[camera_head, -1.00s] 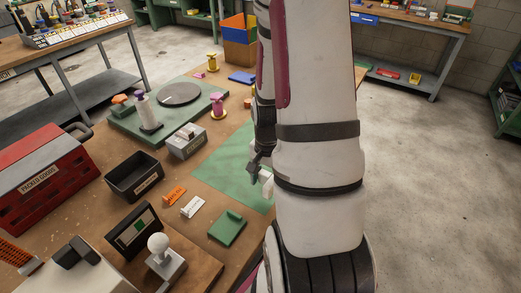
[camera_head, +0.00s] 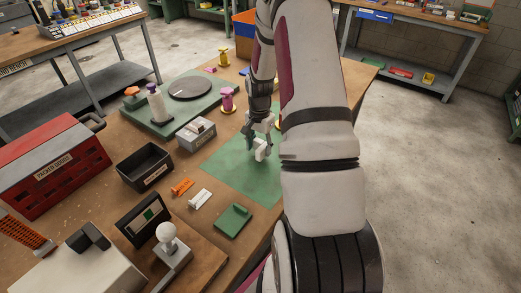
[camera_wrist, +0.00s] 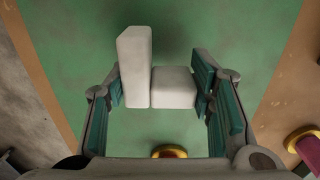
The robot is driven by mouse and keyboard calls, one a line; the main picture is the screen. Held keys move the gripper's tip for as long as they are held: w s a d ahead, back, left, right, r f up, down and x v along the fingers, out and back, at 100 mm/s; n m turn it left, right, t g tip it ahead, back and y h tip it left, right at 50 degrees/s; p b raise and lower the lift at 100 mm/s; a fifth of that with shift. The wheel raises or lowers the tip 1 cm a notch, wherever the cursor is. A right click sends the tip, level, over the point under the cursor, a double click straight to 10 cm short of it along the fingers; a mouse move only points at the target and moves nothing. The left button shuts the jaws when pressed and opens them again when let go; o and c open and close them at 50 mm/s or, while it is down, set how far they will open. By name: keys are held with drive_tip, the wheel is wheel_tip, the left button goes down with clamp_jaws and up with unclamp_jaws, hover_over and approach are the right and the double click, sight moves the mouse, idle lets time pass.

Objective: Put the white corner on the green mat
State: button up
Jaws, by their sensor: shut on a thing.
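The white corner (camera_wrist: 172,87) is a small L-shaped block. My gripper (camera_wrist: 160,85) is shut on it, with one teal-padded finger at each side. In the head view the white corner (camera_head: 262,150) hangs at the fingertips of my gripper (camera_head: 258,134), over the green mat (camera_head: 228,166). The green mat (camera_wrist: 75,80) fills most of the wrist view behind the block. I cannot tell whether the block touches the mat. My arm hides the right part of the mat in the head view.
A grey box (camera_head: 195,133) stands at the mat's left edge. A pink spool (camera_head: 228,99) is beyond the mat. A green plate (camera_head: 233,221), a white piece (camera_head: 200,199) and an orange piece (camera_head: 182,187) lie in front. A black bin (camera_head: 146,166) stands at left.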

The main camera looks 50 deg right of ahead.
drive_tip(key=shift+f, duration=1.05)
drive_tip(key=shift+f, duration=0.2)
drive_tip(key=o, duration=0.8)
